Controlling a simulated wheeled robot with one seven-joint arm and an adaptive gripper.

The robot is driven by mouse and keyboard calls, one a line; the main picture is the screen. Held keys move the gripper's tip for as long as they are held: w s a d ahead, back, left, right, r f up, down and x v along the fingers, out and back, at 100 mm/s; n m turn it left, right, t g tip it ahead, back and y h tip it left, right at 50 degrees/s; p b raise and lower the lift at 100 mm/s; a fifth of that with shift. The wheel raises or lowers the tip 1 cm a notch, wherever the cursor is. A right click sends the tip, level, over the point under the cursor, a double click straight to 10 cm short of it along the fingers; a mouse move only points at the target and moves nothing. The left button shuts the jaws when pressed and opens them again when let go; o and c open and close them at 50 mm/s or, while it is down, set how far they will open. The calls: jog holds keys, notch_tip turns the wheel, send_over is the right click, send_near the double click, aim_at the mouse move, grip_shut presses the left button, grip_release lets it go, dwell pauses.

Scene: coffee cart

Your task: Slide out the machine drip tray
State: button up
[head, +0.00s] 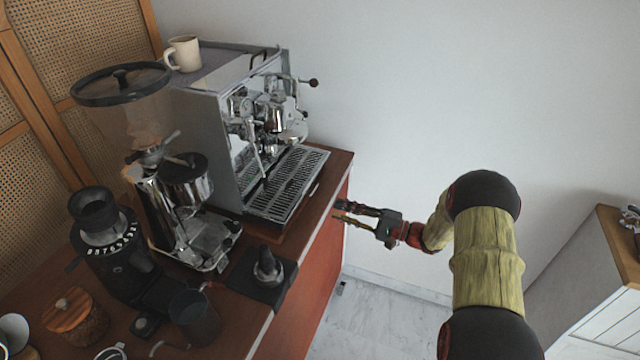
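The espresso machine (215,125) is a boxy steel unit at the back of the wooden counter. Its drip tray (287,186), with a dark slatted grille and a metal front edge, sits in the machine's base below the group head. My gripper (337,211) points left toward the tray, just off the counter's front edge. Its two fingers are apart with nothing visible between them. A gap shows between the fingertips and the tray's front, and the gripper touches nothing that I can see.
A grinder with a clear hopper (180,210) stands left of the machine, and a black grinder (110,250) is further left. A tamper (267,268) stands on a dark mat near the front edge. A mug (183,53) is on the machine. Open floor (375,315) lies beside the counter.

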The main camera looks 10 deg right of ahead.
jog(key=shift+w+a+r+n+t+b, duration=0.3)
jog(key=shift+w+a+r+n+b, duration=0.2)
jog(key=shift+w+a+r, duration=0.75)
jog(key=shift+w+a+r+n+t+b, duration=0.3)
jog(key=shift+w+a+r+n+b, duration=0.2)
jog(key=shift+w+a+r, duration=0.7)
jog(key=shift+w+a+f, duration=0.15)
jog(key=shift+a+f, duration=0.1)
jog(key=shift+f, duration=0.05)
jog(key=c, duration=0.3)
grip_shut()
